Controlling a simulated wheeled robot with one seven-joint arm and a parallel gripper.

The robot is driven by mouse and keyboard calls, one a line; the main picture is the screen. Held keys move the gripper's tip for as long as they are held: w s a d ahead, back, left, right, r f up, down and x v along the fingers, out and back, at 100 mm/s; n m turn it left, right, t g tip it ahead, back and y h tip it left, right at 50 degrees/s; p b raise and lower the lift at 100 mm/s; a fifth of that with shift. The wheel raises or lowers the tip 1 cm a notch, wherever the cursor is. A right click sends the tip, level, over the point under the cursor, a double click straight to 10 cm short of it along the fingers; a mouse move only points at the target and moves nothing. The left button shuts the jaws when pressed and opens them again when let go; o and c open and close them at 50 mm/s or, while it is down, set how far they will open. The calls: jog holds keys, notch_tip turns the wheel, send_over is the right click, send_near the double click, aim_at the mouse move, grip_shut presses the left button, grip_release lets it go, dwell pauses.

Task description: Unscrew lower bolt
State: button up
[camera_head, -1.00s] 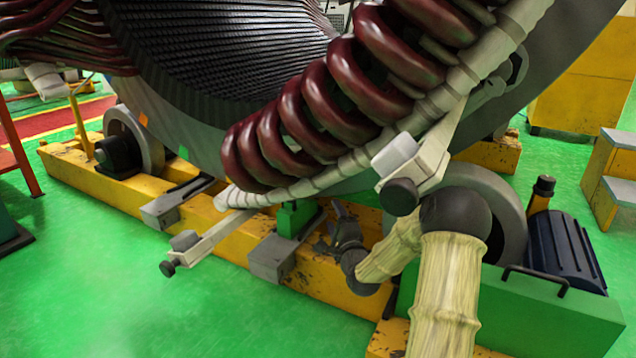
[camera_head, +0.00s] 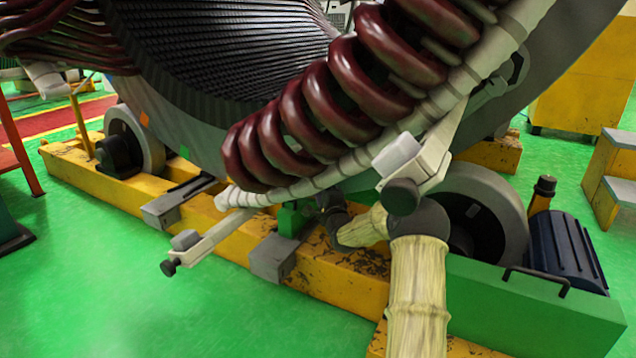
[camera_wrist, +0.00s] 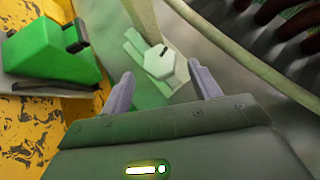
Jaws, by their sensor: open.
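In the wrist view a pale hexagonal bolt head (camera_wrist: 162,62) with a dark slot sits on a light green bracket (camera_wrist: 136,47). My gripper (camera_wrist: 160,84) is open, with one grey finger on each side of the near end of the bolt area. The bolt head lies just beyond the fingertips, and I see no contact. In the head view my gripper (camera_head: 326,203) is small and dark, under the red coils and beside the green block (camera_head: 290,220). The bolt cannot be made out there.
Red coils (camera_head: 330,100) and a pale ribbed tube (camera_head: 370,155) hang close above my gripper. A white arm with a black knob (camera_head: 401,196) is near my arm. The yellow beam (camera_head: 335,280) runs below. Green floor (camera_head: 90,290) is clear at left.

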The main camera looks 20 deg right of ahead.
aim_at(320, 184)
jog(key=shift+w+d+r, duration=0.15)
jog(key=shift+w, duration=1)
jog(key=shift+w+d+r, duration=0.15)
jog(key=shift+w, duration=1)
jog(key=shift+r, duration=0.1)
jog(key=c, duration=1)
